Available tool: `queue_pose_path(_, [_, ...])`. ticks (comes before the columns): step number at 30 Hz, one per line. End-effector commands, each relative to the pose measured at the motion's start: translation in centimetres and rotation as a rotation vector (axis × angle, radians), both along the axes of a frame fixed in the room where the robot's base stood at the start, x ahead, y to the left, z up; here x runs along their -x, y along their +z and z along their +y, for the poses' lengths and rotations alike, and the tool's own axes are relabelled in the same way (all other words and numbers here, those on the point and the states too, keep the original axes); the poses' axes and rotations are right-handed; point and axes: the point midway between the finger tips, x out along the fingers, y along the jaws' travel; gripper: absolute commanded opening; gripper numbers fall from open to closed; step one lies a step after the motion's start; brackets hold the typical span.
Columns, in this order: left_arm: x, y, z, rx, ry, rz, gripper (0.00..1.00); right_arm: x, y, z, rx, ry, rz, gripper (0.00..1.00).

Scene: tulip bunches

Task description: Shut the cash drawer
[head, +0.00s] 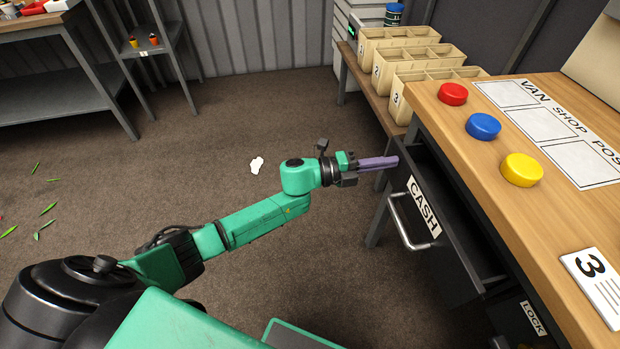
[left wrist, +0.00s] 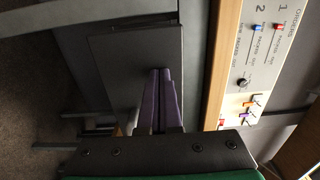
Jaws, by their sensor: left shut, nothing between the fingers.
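The cash drawer (head: 447,245) is dark grey, with a white CASH label and a metal bar handle (head: 405,225) on its front. It stands pulled out from under the wooden counter, with a dark gap behind its front. My left gripper (head: 395,162) has purple fingers, closed together and empty. Its tips are at the far upper end of the drawer front; I cannot tell whether they touch it. In the left wrist view the fingers (left wrist: 163,100) point at a dark grey panel, with no label or handle showing on it. My right gripper is not in view.
The wooden counter (head: 560,235) holds red, blue and yellow round buttons and a number 3 card (head: 594,280). Numbered crates (head: 410,50) stand on a bench behind. A LOCK label (head: 532,318) sits low under the counter. The carpet left of the drawer is mostly clear.

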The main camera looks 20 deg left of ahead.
Motion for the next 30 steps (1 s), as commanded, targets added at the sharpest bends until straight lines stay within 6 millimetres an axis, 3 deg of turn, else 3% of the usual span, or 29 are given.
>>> queue_pose_path(6, [-2.2,-0.3,-3.4,0.0,0.001,-0.002,0.0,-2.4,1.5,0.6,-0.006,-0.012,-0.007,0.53])
queue_pose_path(12, [-3.2,-0.1,-5.0,0.0,0.001,0.0,0.0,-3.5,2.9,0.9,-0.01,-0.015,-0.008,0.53])
queue_pose_path(30, [-3.6,0.4,-5.5,0.005,0.003,-0.004,0.0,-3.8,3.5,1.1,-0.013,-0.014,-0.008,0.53])
